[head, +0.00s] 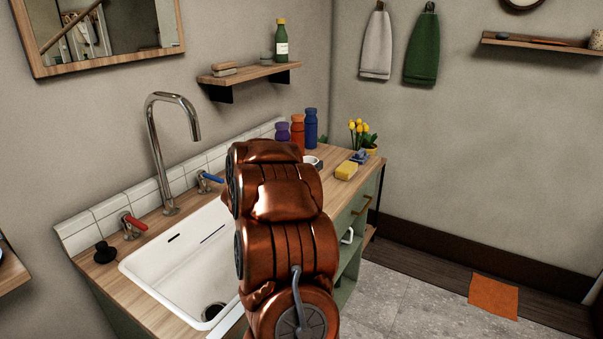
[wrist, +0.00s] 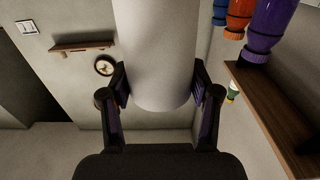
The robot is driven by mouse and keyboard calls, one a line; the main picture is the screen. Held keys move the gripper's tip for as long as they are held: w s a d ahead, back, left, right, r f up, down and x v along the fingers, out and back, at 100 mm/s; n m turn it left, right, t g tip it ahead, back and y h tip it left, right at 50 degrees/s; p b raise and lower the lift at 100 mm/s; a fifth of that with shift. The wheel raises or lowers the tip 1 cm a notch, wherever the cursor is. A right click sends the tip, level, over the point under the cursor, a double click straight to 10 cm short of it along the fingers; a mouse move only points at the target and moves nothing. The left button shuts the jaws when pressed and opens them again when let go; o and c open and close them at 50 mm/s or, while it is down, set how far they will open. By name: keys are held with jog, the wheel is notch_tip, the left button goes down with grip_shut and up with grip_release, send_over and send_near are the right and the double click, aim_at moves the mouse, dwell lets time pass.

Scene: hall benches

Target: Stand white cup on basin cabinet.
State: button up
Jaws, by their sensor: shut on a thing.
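My gripper (wrist: 158,92) is shut on the white cup (wrist: 153,45), with one finger against each side of it. The cup fills the upper middle of the wrist view as a plain white cylinder. In the head view the gripper and cup are hidden behind my copper arm, so I cannot tell how high the cup is above the top. The basin cabinet (head: 107,276) has a wooden top, a green body and a white sink (head: 165,262).
Purple (head: 282,131), orange (head: 298,131) and blue (head: 311,127) bottles stand at the back of the top. A yellow sponge (head: 346,171) and yellow flowers (head: 358,131) are to their right. A tall tap (head: 155,150) rises behind the sink. A wall shelf (head: 249,73) hangs above.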

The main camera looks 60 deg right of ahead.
jog(key=shift+w+f, duration=0.1)
jog(key=shift+w, duration=1)
jog(key=shift+f, duration=1.8)
jog(key=shift+f, duration=0.15)
jog(key=o, duration=1.1)
jog(key=shift+o, duration=0.2)
jog(key=shift+a+r, duration=0.1)
jog(key=shift+r, duration=0.1)
jog(key=a, duration=1.1)
jog(key=shift+s+a, duration=0.3)
jog(key=shift+a, duration=0.1)
